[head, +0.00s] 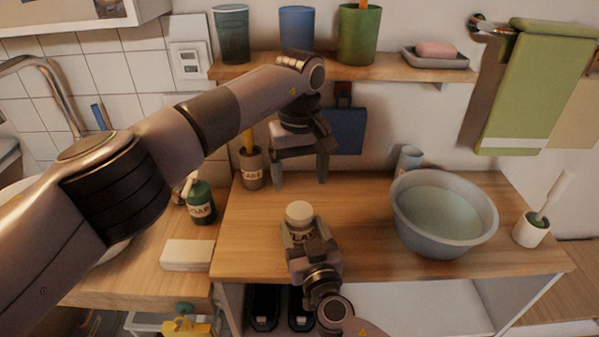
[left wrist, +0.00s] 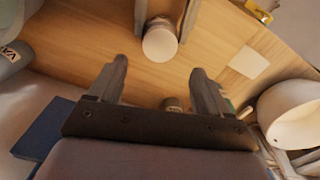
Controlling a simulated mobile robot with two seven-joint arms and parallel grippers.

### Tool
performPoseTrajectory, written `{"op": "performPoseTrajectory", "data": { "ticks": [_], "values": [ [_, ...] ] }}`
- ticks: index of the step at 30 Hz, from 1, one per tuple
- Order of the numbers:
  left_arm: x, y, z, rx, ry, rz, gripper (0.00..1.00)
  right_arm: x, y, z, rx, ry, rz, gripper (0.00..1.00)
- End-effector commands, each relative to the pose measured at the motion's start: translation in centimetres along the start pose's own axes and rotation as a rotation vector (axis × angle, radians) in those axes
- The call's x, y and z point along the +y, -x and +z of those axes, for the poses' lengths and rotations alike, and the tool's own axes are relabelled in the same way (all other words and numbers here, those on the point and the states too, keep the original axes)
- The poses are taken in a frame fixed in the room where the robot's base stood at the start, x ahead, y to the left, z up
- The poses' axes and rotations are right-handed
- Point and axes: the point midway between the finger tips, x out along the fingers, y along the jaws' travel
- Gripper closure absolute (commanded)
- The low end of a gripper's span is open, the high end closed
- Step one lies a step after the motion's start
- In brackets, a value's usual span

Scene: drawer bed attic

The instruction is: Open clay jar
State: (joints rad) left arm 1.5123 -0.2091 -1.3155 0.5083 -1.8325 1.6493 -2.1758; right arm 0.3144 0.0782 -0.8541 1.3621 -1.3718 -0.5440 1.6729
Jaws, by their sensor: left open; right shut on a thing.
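The clay jar (head: 297,236) stands upright on the wooden counter, with a label and a pale round lid (head: 299,212) on top. My right gripper (head: 306,247) is shut on the jar's body from the front and partly hides it. My left gripper (head: 300,184) is open and empty, above and behind the jar, with its fingers pointing down. In the left wrist view, the lid (left wrist: 160,44) shows beyond the open left fingers (left wrist: 160,68), apart from them. The lid appears seated on the jar.
A labelled cup (head: 251,168) stands behind left. A green soap bottle (head: 201,208) and a white block (head: 187,254) are at left. A grey basin of water (head: 443,241) and a white brush holder (head: 530,232) are at right. A shelf (head: 270,67) runs above.

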Motion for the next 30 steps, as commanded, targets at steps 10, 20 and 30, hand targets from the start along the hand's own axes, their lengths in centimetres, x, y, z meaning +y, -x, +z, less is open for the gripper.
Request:
{"op": "performPoseTrajectory", "data": {
  "ticks": [10,20,30],
  "values": [
    [0.0,-0.2,0.0,-0.001,-0.259,-0.001,0.22,0.0,0.0,0.1,-0.001,0.0,0.001,1.0],
    [0.0,-4.5,0.1,-0.004,-0.267,0.0,0.22,0.0,0.0,0.1,-0.001,0.0,0.0,1.0],
    [0.0,-7.9,0.0,-0.001,-0.266,-0.001,0.22,0.0,0.0,0.1,-0.001,0.0,0.0,1.0]
  ]
}}
